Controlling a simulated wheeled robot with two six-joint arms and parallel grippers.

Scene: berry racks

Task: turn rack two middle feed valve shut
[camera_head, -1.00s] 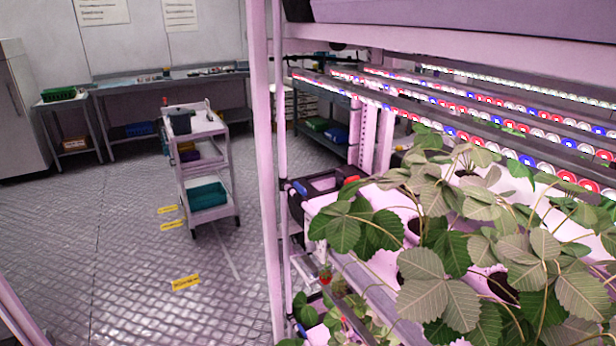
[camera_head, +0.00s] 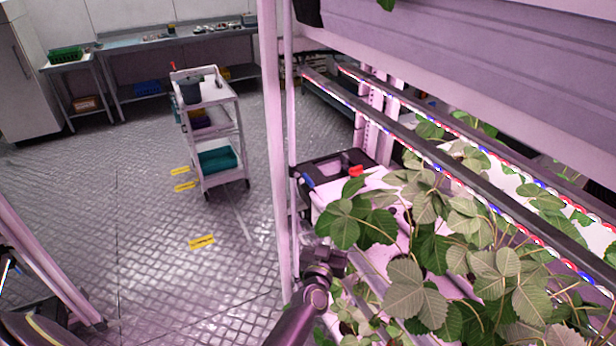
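Which one is the middle feed valve I cannot tell for sure. My other gripper is not in view.
A pink rack post (camera_head: 272,150) stands left of the fittings. Strawberry leaves (camera_head: 415,290) crowd the tier on the right, under LED bars (camera_head: 400,140). A white cart (camera_head: 205,100) stands on the floor behind. The floor (camera_head: 120,260) at left is clear.

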